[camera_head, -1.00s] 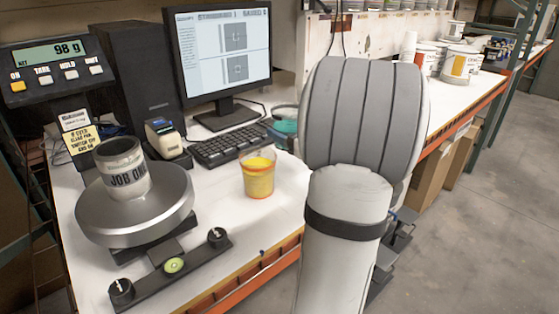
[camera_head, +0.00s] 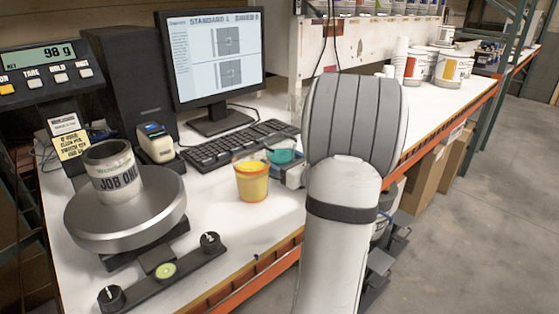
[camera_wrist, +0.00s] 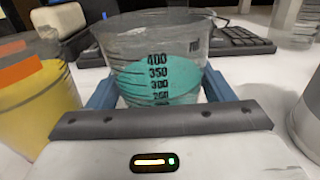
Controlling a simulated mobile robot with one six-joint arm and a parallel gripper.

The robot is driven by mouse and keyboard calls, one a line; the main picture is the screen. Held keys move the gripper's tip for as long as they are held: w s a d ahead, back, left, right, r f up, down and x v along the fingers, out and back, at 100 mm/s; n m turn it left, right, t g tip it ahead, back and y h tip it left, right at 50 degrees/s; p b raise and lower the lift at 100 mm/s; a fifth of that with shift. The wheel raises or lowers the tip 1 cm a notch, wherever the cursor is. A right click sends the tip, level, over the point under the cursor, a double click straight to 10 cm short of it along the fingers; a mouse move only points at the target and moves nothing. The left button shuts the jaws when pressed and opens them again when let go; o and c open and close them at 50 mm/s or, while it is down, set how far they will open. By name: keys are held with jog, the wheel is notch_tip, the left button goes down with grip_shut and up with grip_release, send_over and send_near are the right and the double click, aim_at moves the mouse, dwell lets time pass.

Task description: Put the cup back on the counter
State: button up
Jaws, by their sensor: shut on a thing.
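A clear graduated cup (camera_wrist: 150,45) with teal liquid stands upright between the fingers of my gripper (camera_wrist: 157,98), which is shut on it. In the head view, the teal cup (camera_head: 285,153) shows in front of the keyboard's right end, partly hidden by my gripper (camera_head: 292,174) and arm. The white counter (camera_head: 225,225) lies below it. I cannot tell whether the cup's base touches the counter. A cup of yellow liquid (camera_head: 252,183) stands on the counter just left of the teal cup. It is also close at left in the wrist view (camera_wrist: 40,105).
The keyboard (camera_head: 235,145) and monitor (camera_head: 215,60) are behind the cups. A scale with a round pan (camera_head: 125,225) holding a can (camera_head: 113,180) stands at left; its display (camera_head: 45,58) reads 98 g. Paint cans (camera_head: 450,70) stand at the far right. Counter in front of the yellow cup is clear.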

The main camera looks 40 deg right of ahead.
jog(key=o, duration=1.2)
jog(key=shift+r, duration=0.2)
jog(key=s, duration=1.2)
jog(key=shift+d+p, duration=0.3)
jog(key=shift+d, duration=0.1)
